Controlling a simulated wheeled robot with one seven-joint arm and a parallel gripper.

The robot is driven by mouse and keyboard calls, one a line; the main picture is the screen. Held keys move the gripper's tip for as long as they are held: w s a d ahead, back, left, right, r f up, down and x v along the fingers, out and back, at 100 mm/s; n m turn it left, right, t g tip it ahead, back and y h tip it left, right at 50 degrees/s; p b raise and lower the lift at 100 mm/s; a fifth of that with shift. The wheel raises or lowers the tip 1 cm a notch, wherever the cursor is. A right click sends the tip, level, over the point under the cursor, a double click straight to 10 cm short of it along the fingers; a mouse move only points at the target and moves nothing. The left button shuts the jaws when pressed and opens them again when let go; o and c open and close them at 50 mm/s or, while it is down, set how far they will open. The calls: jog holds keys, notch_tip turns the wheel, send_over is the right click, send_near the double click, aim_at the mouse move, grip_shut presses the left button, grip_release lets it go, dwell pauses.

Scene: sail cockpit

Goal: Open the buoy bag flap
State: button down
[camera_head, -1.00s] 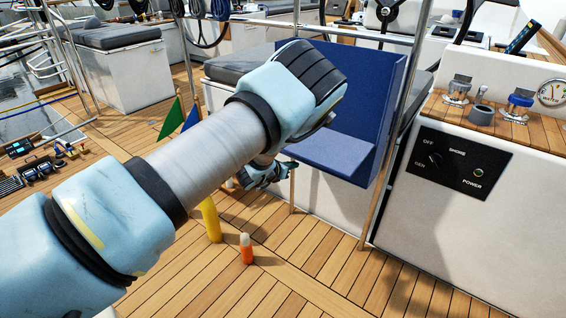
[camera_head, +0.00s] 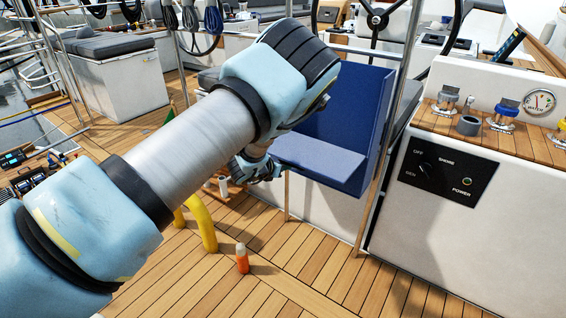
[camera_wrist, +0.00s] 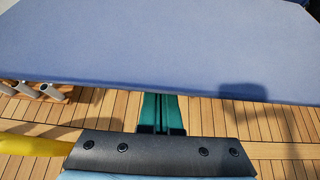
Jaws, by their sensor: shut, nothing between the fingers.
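The blue buoy bag (camera_head: 367,105) stands against the seat box, with a tall upright panel. Its flap (camera_head: 325,158) sticks out roughly level from the panel towards the left. In the wrist view the flap (camera_wrist: 150,45) is a broad blue surface filling the top, with its edge running across the picture. My gripper (camera_head: 268,170) is at the flap's left end, partly hidden by my own arm. In the wrist view its teal fingers (camera_wrist: 161,110) are together and empty, pointing at the flap's edge. I cannot tell whether they touch it.
A thin metal post (camera_head: 385,150) rises beside the bag. The white console with a black power panel (camera_head: 447,170) is at right.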

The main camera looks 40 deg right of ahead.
aim_at(281, 156)
notch_tip(281, 156, up, 3)
jog(key=shift+f+y+p, duration=0.1)
jog(key=shift+y+p, duration=0.5)
jog(key=shift+p, duration=0.3)
jog(key=shift+a+r, duration=0.15)
jog(key=shift+r, duration=0.5)
jog(key=shift+f, duration=0.1)
